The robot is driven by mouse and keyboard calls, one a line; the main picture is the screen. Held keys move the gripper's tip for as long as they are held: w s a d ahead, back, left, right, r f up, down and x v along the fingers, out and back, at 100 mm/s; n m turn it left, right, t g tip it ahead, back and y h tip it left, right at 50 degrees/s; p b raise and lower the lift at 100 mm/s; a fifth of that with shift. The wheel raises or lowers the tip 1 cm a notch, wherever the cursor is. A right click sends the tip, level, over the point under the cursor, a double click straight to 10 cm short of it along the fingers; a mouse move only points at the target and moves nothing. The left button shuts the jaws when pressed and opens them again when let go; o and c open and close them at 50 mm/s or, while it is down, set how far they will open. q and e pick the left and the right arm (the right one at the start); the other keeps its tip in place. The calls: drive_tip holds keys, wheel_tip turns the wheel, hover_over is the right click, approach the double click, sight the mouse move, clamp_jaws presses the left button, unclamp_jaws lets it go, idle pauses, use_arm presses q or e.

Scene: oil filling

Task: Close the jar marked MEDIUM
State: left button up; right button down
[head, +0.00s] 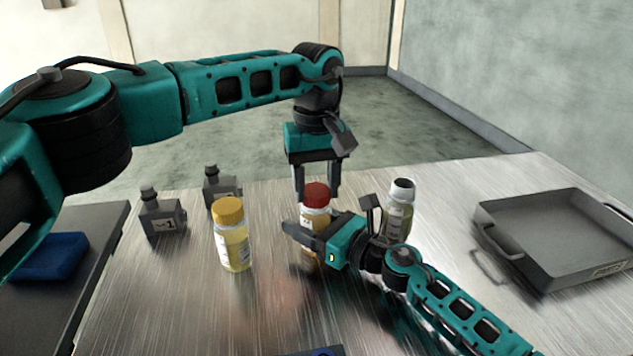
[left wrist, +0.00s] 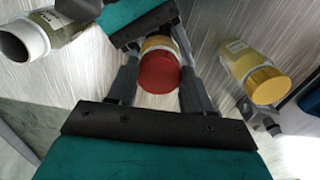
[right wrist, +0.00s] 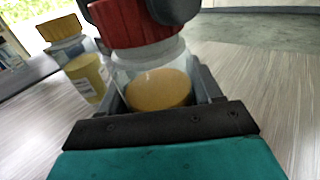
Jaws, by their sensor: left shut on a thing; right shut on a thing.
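A clear jar (head: 309,222) with amber contents and a red lid (head: 317,194) stands upright on the metal table. Its label is too small to read. My left gripper (head: 318,190) comes down from above, its fingers on either side of the red lid, which also shows between them in the left wrist view (left wrist: 159,73). My right gripper (head: 303,238) is shut around the jar body from the right side. In the right wrist view the jar body (right wrist: 150,72) sits between the fingers, with the red lid (right wrist: 130,27) on top.
A yellow-lidded jar (head: 233,243) stands to the left, and a white-topped bottle (head: 398,212) to the right. Two dark grey bottles (head: 163,222) stand at the back left. A grey tray (head: 560,275) lies at the right. A blue item (head: 50,257) is at the far left.

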use_arm(q)
drive_tip(key=m, duration=0.3)
drive_tip(key=shift+m, duration=0.3)
drive_tip(key=m, duration=0.5)
drive_tip(key=shift+a, duration=0.15)
drive_tip(key=o, duration=1)
drive_tip(key=shift+r, duration=2.3)
drive_tip(key=shift+c, duration=0.3)
